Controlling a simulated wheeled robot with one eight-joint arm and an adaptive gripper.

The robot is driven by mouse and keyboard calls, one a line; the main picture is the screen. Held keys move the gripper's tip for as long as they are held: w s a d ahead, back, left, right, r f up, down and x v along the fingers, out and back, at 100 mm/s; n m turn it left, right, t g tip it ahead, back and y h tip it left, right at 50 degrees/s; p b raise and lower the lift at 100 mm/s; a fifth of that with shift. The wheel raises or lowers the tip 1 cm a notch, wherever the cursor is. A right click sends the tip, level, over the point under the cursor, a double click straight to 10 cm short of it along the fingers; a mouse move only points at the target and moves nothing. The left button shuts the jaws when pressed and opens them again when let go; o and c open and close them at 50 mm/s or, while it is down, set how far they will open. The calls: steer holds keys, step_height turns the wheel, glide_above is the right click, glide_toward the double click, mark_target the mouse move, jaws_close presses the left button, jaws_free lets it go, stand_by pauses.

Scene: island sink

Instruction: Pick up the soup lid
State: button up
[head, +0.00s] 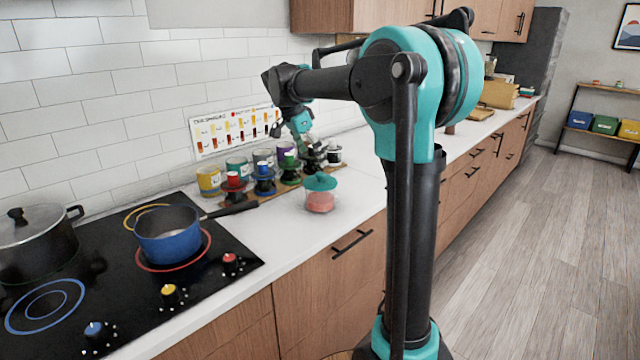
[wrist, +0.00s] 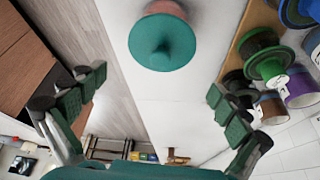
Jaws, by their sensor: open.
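The soup lid is likely the round teal lid (head: 320,182) with a knob, on a pink-red container (head: 320,202) on the white counter to the right of the stove. In the wrist view the teal lid (wrist: 162,42) is at the top centre, with a strip of the pink container showing behind it. My gripper (wrist: 158,88) is open and empty, its fingers wide apart on either side, with the lid beyond the tips. In the head view my gripper (head: 306,146) hangs above and behind the lid, its fingers partly lost against dark jars.
A wooden rack (head: 233,207) with several coloured jars and stands is close behind the lid. A blue pan (head: 168,246) sits on the black stove, its handle (head: 232,211) pointing toward the jars. Bare counter (head: 285,238) lies in front.

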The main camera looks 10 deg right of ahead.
mark_target(319, 174)
steer(key=shift+a+x, duration=0.2)
steer(key=shift+x, duration=3.45)
steer(key=shift+s, duration=0.1)
steer(key=c, duration=1.3)
steer(key=shift+f, duration=0.1)
